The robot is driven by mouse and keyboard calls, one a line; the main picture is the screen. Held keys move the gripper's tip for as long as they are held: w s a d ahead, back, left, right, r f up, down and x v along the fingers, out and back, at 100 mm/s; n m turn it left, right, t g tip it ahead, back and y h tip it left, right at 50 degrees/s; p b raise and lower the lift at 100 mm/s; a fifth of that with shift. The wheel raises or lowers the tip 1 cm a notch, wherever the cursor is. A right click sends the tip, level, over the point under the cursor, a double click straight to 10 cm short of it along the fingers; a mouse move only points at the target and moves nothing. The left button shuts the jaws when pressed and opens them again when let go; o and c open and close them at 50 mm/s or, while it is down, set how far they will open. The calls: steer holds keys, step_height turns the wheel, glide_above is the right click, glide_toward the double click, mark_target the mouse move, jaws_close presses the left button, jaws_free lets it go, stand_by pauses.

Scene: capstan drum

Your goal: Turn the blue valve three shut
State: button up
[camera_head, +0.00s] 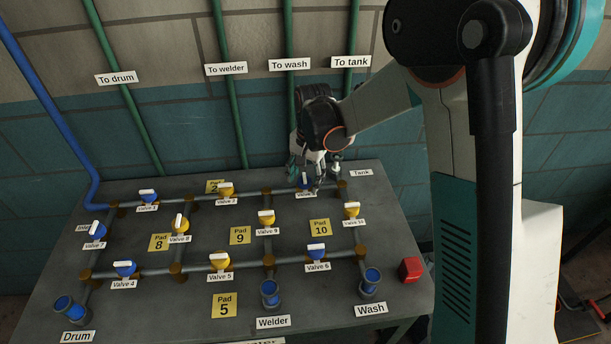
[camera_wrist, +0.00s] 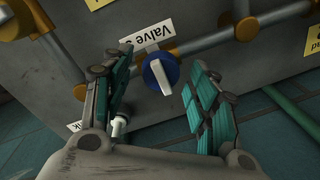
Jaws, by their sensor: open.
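Blue valve three (camera_head: 305,182) is on the back pipe, at the right part of the panel, partly covered by my gripper. In the wrist view, a blue valve (camera_wrist: 151,75) with a white bar handle (camera_wrist: 160,77) lies between my fingers. The bar looks roughly crosswise to its pipe. A white label reading "Valve" (camera_wrist: 147,45) is beside it; its number is not readable there. My gripper (camera_head: 314,170) is open over the valve, and its spread fingers also show in the wrist view (camera_wrist: 158,82). I see no clear contact between fingers and handle.
Other blue and yellow valves stand on the pipe grid of the grey panel (camera_head: 130,300). The "Tank" label (camera_head: 361,172) and a pipe corner (camera_head: 342,188) are close right of my gripper. Green vertical pipes (camera_head: 291,110) rise behind it. A red block (camera_head: 411,269) sits at the panel's right edge.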

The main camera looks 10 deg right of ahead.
mark_target(309, 181)
step_height(309, 181, up, 12)
steer(key=shift+s+d, duration=0.3)
steer(key=shift+d, duration=0.1)
stand_by(0.3)
steer(key=s+d+r+n+t, duration=0.2)
steer(key=s+d+r, duration=0.2)
steer(key=s, duration=0.3)
steer(key=s+d+r+n+t, duration=0.1)
steer(key=s+d+r, duration=0.25)
steer(key=s, duration=0.25)
steer(key=s+d+f+n+t, duration=0.1)
steer(key=s+d+n+t, duration=0.1)
steer(key=s, duration=0.4)
steer(key=s+d+n+t, duration=0.1)
steer(key=s+d, duration=0.1)
steer(key=s, duration=0.4)
steer(key=shift+s+f+n+t+h, duration=0.3)
steer(key=shift+f+n+t, duration=0.1)
